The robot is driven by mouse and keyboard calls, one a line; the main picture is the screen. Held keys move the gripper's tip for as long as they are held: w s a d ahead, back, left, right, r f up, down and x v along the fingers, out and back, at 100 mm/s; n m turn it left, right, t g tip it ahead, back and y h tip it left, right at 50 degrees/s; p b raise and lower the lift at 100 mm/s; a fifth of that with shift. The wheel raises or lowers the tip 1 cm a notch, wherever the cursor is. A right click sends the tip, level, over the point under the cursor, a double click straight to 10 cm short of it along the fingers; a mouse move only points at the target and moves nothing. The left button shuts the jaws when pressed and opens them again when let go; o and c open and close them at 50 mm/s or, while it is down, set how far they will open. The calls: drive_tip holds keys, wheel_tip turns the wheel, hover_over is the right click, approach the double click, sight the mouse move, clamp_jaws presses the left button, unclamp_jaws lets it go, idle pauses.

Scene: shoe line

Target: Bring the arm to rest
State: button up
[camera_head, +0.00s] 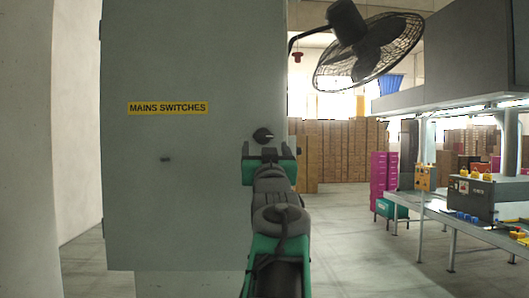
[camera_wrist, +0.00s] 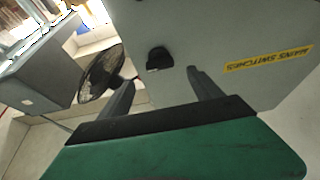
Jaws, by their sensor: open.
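My arm reaches forward in the middle of the head view, with its green and black wrist in front of a grey cabinet (camera_head: 180,200). My gripper (camera_head: 266,149) is open and faces the cabinet front. In the wrist view its two dark fingers (camera_wrist: 160,78) stand apart with nothing between them. A black rotary knob (camera_head: 263,135) on the cabinet front shows just beyond the fingers. It also shows in the wrist view (camera_wrist: 159,58), past the fingertips and apart from them.
A black fan (camera_head: 368,48) hangs at upper right. A workbench (camera_head: 470,222) with a control box (camera_head: 486,197) stands at right. Open floor lies between cabinet and bench.

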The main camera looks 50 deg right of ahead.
idle(0.3)
drive_tip(key=w+a+f+n+y, duration=0.1)
drive_tip(key=w+a+f+y, duration=0.35)
drive_tip(key=f, duration=0.45)
drive_tip(key=w+a+f+n+y, duration=0.2)
drive_tip(key=w+a+f+y, duration=0.1)
drive_tip(key=w+a+f, duration=0.4)
drive_tip(key=a+f+n+g+y, duration=0.1)
drive_tip(key=a+f+g+y, duration=0.15)
drive_tip(key=a+f, duration=0.55)
drive_tip(key=a+f+n+g+y, duration=0.1)
drive_tip(key=a+f+n+y, duration=0.3)
drive_tip(key=f, duration=0.6)
drive_tip(key=s+a+f+n+g+y, duration=0.1)
drive_tip(key=s+a+f+g, duration=0.3)
drive_tip(key=s+a+f, duration=0.3)
drive_tip(key=s+a+f+n+g+y, duration=0.1)
drive_tip(key=s+a+f+g+y, duration=0.1)
drive_tip(key=s+a+f, duration=0.5)
drive_tip(key=a+f+g, duration=0.1)
drive_tip(key=a+f, duration=0.4)
drive_tip(key=f, duration=0.2)
drive_tip(key=shift+f+g, duration=0.15)
drive_tip(key=shift+g, duration=0.2)
drive_tip(key=shift+c, duration=0.4)
